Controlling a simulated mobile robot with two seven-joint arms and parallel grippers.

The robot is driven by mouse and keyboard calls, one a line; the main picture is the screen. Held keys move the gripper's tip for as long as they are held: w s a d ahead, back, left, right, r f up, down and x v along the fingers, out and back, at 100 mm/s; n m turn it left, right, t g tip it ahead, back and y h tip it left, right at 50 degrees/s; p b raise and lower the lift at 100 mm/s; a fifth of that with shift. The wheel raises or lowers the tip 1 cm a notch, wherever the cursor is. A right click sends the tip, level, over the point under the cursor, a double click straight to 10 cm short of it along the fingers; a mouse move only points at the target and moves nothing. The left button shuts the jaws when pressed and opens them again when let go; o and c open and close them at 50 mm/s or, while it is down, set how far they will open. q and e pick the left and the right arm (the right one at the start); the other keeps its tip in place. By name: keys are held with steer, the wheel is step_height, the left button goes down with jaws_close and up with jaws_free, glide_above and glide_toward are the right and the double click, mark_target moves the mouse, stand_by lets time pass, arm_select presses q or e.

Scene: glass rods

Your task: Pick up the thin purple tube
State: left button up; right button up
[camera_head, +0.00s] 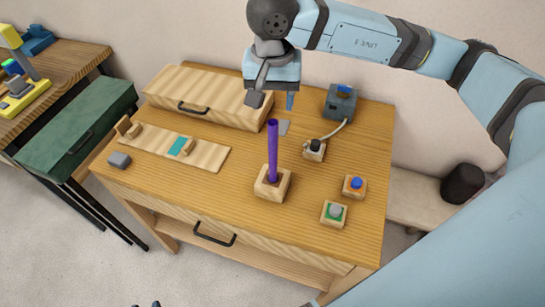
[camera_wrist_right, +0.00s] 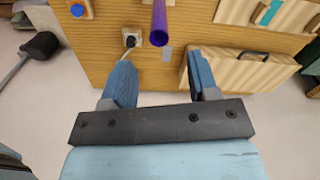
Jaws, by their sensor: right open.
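The thin purple tube (camera_head: 272,150) stands upright in a square wooden holder (camera_head: 272,186) near the middle of the table. My right gripper (camera_head: 274,101) is open and empty, above the table close to the tube's upper end. In the right wrist view the tube (camera_wrist_right: 159,22) shows top end toward me, just past the gap between the two blue fingers of the right gripper (camera_wrist_right: 160,72). The fingers are apart from the tube.
A wooden box with a handle (camera_head: 205,97) stands at the back left. Small blocks with a blue button (camera_head: 354,186) and a grey button (camera_head: 335,212) and a cabled switch (camera_head: 314,149) sit right of the tube. A wooden slide board (camera_head: 212,157) lies to its left.

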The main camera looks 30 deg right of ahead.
mark_target(273, 130)
step_height(273, 130, down, 3)
steer(key=shift+f, duration=0.2)
step_height(273, 130, down, 5)
steer(key=shift+s+r+p, duration=0.1)
steer(key=shift+r+p, duration=0.05)
steer(key=shift+p, duration=0.85)
steer(key=shift+f, duration=0.35)
jaws_close()
